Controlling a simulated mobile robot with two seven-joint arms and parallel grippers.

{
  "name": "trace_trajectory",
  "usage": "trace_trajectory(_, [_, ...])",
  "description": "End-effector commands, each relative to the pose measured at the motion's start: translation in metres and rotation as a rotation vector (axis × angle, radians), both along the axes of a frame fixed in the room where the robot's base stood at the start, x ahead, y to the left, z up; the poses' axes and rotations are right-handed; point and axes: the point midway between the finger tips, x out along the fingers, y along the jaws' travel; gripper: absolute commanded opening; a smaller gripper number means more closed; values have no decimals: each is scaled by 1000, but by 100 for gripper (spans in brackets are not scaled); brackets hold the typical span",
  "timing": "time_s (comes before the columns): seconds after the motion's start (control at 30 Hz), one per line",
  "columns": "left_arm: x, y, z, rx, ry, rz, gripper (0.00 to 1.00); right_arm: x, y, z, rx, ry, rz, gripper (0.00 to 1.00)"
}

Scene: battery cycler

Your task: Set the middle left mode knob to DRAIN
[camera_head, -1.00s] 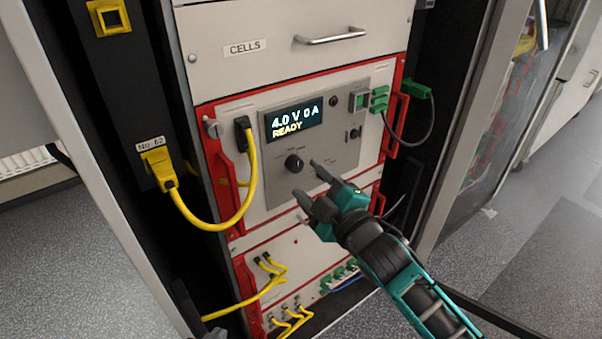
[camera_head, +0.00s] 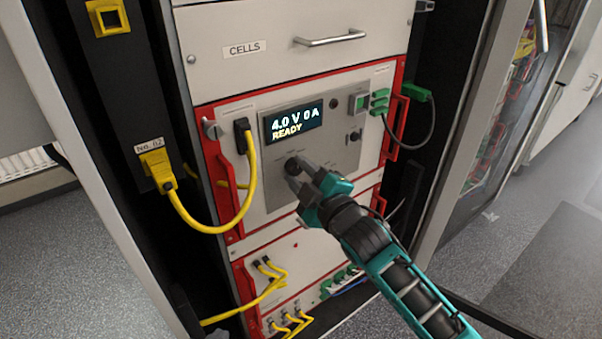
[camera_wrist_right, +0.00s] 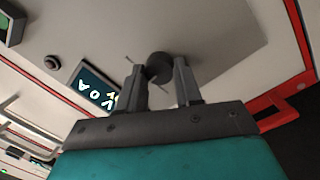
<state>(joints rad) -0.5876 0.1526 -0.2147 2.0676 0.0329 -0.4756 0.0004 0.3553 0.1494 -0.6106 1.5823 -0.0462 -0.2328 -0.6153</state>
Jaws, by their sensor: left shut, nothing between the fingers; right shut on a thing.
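The dark round mode knob (camera_head: 291,164) sits on the grey panel (camera_head: 282,193) below the display (camera_head: 293,123), which reads "4.0 V 0 A READY". My right gripper (camera_head: 300,170) reaches it from the lower right, its fingers on either side of the knob. In the right wrist view the knob (camera_wrist_right: 159,66) shows between the fingertips of the right gripper (camera_wrist_right: 161,76), which is shut on it. The knob's pointer and the small mode labels are too small or hidden to read. My left gripper is in neither view.
A yellow cable (camera_head: 253,185) loops at the left of the panel beside a red handle (camera_head: 219,165). Green connectors (camera_head: 379,98) and a dark cable are at the right. A closed CELLS drawer (camera_head: 270,65) is above. More yellow cables (camera_head: 272,280) hang below.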

Motion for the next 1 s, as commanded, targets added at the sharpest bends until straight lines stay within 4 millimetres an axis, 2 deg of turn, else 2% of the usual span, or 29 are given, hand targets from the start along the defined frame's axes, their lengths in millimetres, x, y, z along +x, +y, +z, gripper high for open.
trace_trajectory(0.03, [0,0,0,0,1,0,0,0,0,0,0,0,0,25])
trace_trajectory(0.27, [-2,0,-2,0,4,0,0,0,0,0,0,0,0,4])
trace_trajectory(0.63, [-4,2,8,2,4,5,0,0,0,3,65,49,0,4])
trace_trajectory(1.0, [-10,18,22,31,6,34,0,0,-1,5,291,215,-1,4])
